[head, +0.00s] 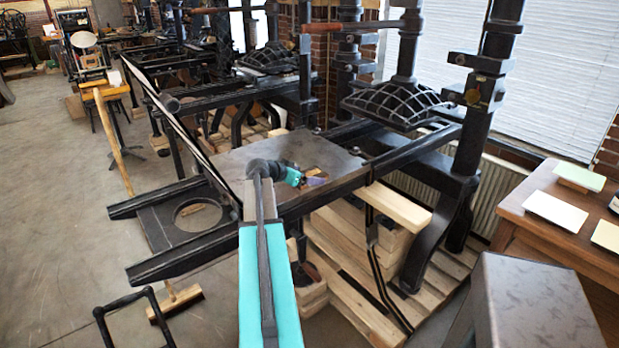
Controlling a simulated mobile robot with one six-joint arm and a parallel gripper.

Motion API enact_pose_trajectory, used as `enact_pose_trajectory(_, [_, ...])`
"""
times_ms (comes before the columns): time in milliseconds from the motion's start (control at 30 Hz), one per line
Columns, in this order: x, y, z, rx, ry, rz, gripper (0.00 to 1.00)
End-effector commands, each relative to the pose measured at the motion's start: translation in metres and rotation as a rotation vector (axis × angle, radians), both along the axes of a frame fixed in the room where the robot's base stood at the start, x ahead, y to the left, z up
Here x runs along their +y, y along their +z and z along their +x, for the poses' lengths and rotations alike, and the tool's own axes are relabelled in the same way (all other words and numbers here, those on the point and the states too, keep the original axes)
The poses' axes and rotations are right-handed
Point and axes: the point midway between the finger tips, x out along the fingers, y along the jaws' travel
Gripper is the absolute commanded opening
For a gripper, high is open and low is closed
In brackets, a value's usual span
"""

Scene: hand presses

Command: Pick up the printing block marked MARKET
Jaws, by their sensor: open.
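My arm reaches over the flat dark bed (243,154) of the nearest hand press. My gripper (314,180) is small in the head view, at the end of the teal wrist, low over the bed near its front right edge. Its jaws are open. A small brownish and purple patch shows right at the jaws; I cannot tell how much of it is the printing block and how much is gripper. No MARKET lettering can be read in this view.
The press's black rails (330,190) border the bed, and its ribbed platen (394,103) hangs behind right. A wooden table (555,228) with several pale flat pieces stands at right. Stacked timber (352,235) lies below the press. Open floor is left.

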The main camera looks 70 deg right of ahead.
Motion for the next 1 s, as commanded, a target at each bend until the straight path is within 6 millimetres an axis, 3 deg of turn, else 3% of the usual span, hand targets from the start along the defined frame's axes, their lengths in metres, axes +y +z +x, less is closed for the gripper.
enact_pose_trajectory(267, [-0.0001,0.0001,-0.0006,0.000,-0.001,0.000,0.88])
enact_pose_trajectory(600, [-0.0001,-0.0001,-0.0011,0.001,-0.002,0.000,0.36])
enact_pose_trajectory(1000, [-0.0003,0.0010,-0.0016,0.001,-0.002,0.000,0.35])
